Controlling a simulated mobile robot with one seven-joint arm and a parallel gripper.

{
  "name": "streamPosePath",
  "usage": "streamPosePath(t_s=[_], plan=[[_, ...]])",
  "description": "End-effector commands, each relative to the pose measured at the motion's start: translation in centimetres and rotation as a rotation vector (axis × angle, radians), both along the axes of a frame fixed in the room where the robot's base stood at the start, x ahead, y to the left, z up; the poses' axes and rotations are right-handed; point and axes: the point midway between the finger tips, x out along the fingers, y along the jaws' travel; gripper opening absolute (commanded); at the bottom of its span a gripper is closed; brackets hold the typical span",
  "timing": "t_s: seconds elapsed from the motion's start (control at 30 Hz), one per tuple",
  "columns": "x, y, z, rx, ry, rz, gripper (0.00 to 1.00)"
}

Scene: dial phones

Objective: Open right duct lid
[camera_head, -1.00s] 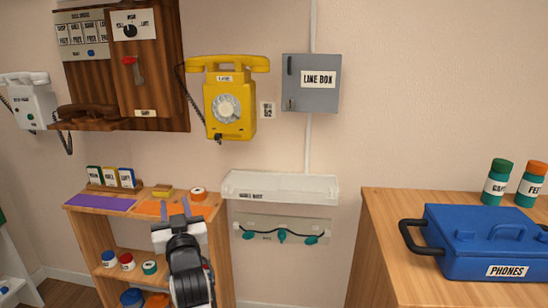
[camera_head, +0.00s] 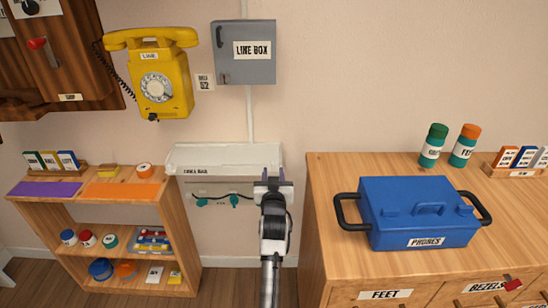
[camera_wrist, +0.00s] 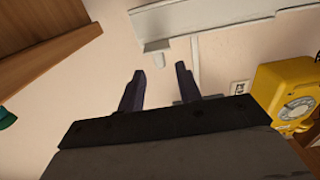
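A long white duct (camera_head: 222,158) with a small dark label is fixed low on the wall, below the grey line box. Its lid forms the pale top; I cannot make out a seam or a separate right lid. My gripper (camera_head: 272,183) is in front of the duct's right end and hides part of it. In the wrist view, the two dark fingers of my gripper (camera_wrist: 160,72) are spread with nothing between them. The duct (camera_wrist: 215,12) lies beyond the fingertips at the top of that view. The fingers look apart from it.
A panel (camera_head: 205,190) with teal pieces on a dark cord hangs under the duct. A wooden shelf (camera_head: 95,197) stands left; a wooden cabinet (camera_head: 345,262) with a blue phones box (camera_head: 420,205) stands close on the right. A yellow phone (camera_head: 160,85) and the line box (camera_head: 245,60) hang above.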

Motion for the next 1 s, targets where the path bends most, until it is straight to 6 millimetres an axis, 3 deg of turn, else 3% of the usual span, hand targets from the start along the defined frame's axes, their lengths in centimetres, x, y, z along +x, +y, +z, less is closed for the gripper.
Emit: streamPosePath(t_s=[0.2,0.4,0.87,1.0], plan=[[4.2,0.0,0.2,0.001,0.001,0.0,0.35],[6.6,0.0,0.1,0.001,-0.001,0.001,0.35],[7.5,0.1,0.0,-0.001,0.0,0.001,0.35],[7.5,0.1,0.0,0.0,0.0,0.001,0.16]])
